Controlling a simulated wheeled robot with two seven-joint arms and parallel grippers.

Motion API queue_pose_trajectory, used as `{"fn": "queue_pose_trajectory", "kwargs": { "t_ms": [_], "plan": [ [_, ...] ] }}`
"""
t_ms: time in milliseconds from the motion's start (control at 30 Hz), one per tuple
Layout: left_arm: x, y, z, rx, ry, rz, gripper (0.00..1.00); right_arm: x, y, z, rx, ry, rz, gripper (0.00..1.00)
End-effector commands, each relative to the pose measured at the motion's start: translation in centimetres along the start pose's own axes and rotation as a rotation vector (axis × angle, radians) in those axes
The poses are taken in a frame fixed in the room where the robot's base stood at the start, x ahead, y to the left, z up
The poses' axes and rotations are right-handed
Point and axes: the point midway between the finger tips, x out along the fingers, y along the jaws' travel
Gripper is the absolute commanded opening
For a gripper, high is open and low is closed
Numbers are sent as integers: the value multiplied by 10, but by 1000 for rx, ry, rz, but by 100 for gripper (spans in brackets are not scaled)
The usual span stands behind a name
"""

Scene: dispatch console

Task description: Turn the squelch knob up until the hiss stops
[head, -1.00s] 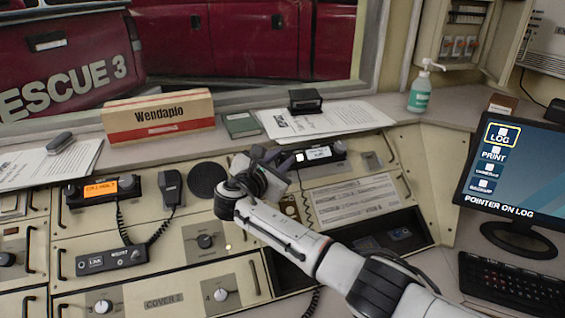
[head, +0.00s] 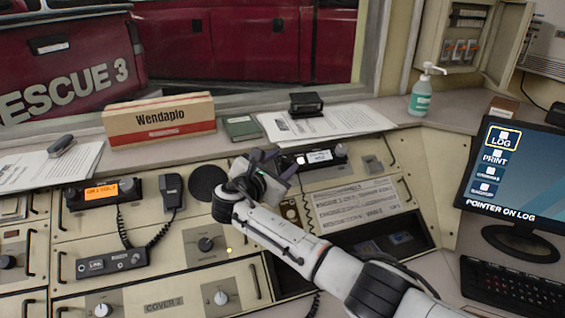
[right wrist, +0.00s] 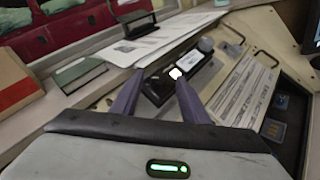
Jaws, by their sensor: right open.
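No label that I can read marks a squelch knob. A black knob (head: 205,244) sits on a cream panel left of my right arm, with a small lit yellow lamp (head: 229,251) beside it. My right gripper (head: 271,157) is above the console, short of the right radio (head: 312,157), which has a white display. In the right wrist view its two purple fingers (right wrist: 158,90) are apart and empty, with that radio (right wrist: 182,72) beyond and between them. The left radio (head: 102,191) has an orange display. My left gripper is not in view.
Light-coloured knobs (head: 221,298) sit on the lower panels. A handset (head: 172,190) with a coiled cord hangs beside the left radio. A box (head: 160,120), papers (head: 325,120) and a sanitiser bottle (head: 421,95) stand on the ledge. A monitor (head: 515,175) is at right.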

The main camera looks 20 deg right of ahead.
Motion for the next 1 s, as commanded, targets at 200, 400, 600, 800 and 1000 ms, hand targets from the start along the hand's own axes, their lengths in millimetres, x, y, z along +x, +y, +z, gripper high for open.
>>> {"fn": "queue_pose_trajectory", "kwargs": {
  "t_ms": [200,400,600,800,1000],
  "plan": [
    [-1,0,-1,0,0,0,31,-36,1,-2,1,4,5,41],
    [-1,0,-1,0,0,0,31,-75,0,-2,0,4,3,41],
    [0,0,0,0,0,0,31,-96,0,-1,-1,2,1,41],
    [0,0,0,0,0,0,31,-99,0,0,-1,1,0,41],
    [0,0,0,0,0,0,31,-99,0,-1,-1,1,0,41]
  ]
}}
